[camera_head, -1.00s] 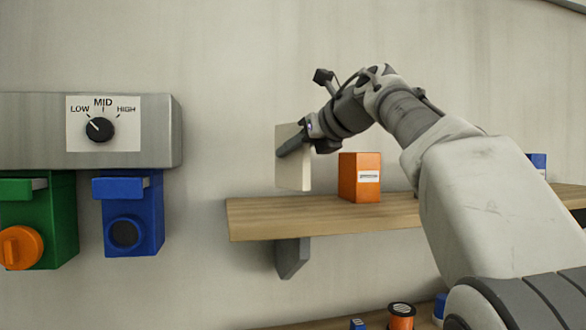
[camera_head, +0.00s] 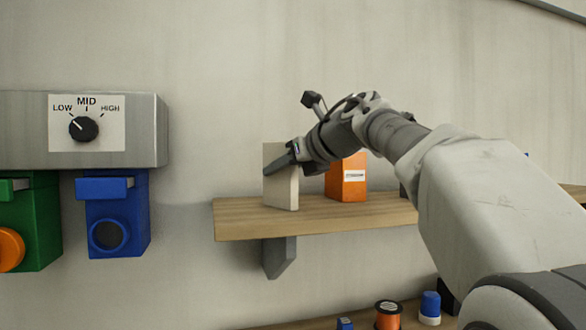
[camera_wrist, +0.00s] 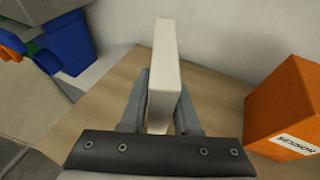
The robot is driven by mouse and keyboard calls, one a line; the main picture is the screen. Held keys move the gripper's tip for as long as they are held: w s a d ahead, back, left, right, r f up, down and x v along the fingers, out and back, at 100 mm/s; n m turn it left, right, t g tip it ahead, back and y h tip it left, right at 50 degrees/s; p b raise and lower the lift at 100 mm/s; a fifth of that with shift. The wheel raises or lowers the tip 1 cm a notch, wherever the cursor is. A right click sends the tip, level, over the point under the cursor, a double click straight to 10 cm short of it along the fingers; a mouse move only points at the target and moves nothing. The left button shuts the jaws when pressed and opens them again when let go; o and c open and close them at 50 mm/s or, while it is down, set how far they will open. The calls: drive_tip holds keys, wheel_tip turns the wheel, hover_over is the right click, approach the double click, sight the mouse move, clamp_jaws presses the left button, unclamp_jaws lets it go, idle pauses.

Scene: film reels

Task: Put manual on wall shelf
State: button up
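The manual is a cream, book-like block (camera_head: 282,190), upright at the left end of the wooden wall shelf (camera_head: 245,220). My gripper (camera_head: 284,165) is at its upper part. In the wrist view the manual (camera_wrist: 164,65) stands between the two fingers of my gripper (camera_wrist: 160,110), which look closed on its sides. Its lower edge appears at the shelf top (camera_wrist: 100,100); I cannot tell for sure whether it touches.
An orange box (camera_head: 347,185) stands on the shelf to the right of the manual, also close by in the wrist view (camera_wrist: 285,105). A grey dial panel (camera_head: 140,130) and a blue unit (camera_head: 118,215) hang to the left. A lower shelf holds an orange-and-black can (camera_head: 388,316).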

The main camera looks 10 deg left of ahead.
drive_tip(key=o, duration=0.3)
drive_tip(key=shift+r, duration=0.1)
drive_tip(key=shift+s+d+r, duration=0.1)
drive_tip(key=shift+r, duration=0.05)
drive_tip(key=b+v, duration=0.2)
drive_tip(key=v, duration=0.9)
drive_tip(key=shift+s+d, duration=0.2)
drive_tip(key=shift+d, duration=0.05)
drive_tip(key=shift+r, duration=0.15)
